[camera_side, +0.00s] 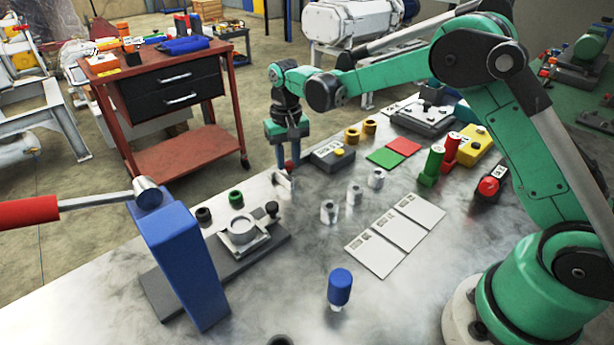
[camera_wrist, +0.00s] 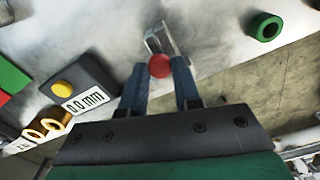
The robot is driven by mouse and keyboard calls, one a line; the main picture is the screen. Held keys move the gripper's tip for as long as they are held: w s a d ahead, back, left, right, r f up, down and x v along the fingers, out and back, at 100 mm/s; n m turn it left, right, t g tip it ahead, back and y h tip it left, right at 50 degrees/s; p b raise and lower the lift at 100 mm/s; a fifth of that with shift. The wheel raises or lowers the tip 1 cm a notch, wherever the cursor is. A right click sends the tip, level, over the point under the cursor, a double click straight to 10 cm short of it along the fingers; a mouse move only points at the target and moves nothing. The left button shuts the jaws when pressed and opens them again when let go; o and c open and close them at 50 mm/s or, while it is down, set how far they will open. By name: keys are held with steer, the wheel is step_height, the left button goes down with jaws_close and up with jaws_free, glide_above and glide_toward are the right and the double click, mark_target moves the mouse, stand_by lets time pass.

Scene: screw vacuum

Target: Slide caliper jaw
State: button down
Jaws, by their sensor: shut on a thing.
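The caliper (camera_side: 284,181) is a small grey metal piece on the table in the side view. Its jaw has a red knob (camera_wrist: 159,66). In the wrist view the metal caliper parts (camera_wrist: 163,42) show just beyond the knob. My gripper (camera_side: 288,160) points straight down over the caliper. Its two blue-grey fingers (camera_wrist: 158,72) are on either side of the red knob and shut on it. The dark readout box (camera_wrist: 75,85) has a yellow button and shows 0.0 mm. It stands beside my gripper in the side view (camera_side: 332,157). The fingers partly hide the jaw.
A green ring (camera_wrist: 264,27) and a dark ring (camera_side: 204,215) lie near a fixture (camera_side: 242,234) on a dark plate. Metal cylinders (camera_side: 329,212) stand nearby. Brass rings (camera_side: 352,137) are behind the readout box. The table edge is close behind the caliper.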

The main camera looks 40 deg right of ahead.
steer(key=shift+d, duration=0.15)
stand_by(0.8)
steer(key=d, duration=0.4)
steer(key=shift+d, duration=0.3)
steer(key=c, duration=0.6)
jaws_free()
step_height(320, 180, up, 6)
steer(key=shift+f, duration=0.15)
